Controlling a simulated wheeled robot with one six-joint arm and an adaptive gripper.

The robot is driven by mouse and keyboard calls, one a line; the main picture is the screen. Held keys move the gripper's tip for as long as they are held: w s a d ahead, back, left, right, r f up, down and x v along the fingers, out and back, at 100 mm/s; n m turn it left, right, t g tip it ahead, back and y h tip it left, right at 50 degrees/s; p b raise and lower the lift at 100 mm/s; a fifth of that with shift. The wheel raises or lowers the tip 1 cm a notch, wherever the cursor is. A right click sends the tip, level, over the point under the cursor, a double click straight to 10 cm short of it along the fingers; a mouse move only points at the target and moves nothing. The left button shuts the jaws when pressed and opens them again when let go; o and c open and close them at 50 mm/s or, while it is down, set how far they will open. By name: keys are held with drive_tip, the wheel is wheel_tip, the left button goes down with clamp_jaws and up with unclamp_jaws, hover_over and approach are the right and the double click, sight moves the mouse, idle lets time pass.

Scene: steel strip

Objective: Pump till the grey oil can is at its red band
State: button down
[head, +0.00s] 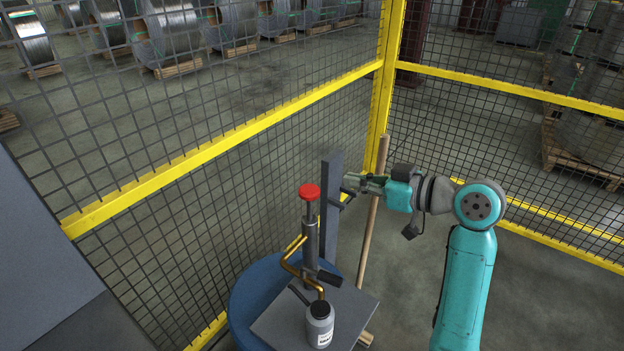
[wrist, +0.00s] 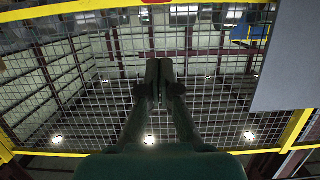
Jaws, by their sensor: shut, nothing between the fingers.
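The hand pump (head: 310,240) stands upright on the blue drum with its red knob (head: 309,192) raised on the rod. Its bent brass spout (head: 292,262) ends just above the dark top of the grey oil can (head: 320,328). The can stands upright on a grey plate and has a white label; I see no red band, and its oil level is hidden. My gripper (head: 346,190) is shut and empty, to the right of the red knob at about its height in the picture. Its closed fingers also show in the wrist view (wrist: 159,78).
A grey upright plate (head: 331,215) stands between the pump and my gripper in the picture. The blue drum (head: 243,290) carries the grey plate (head: 275,326). A wooden pole (head: 372,225) leans behind. Yellow-framed mesh fencing (head: 225,140) closes off the back.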

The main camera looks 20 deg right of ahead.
idle(0.4)
hover_over(311, 208)
drive_tip(key=s+d, duration=0.1)
wheel_tip(311, 208, down, 5)
drive_tip(key=shift+s+f, duration=0.1)
drive_tip(key=shift+f, duration=0.7)
wheel_tip(311, 208, down, 6)
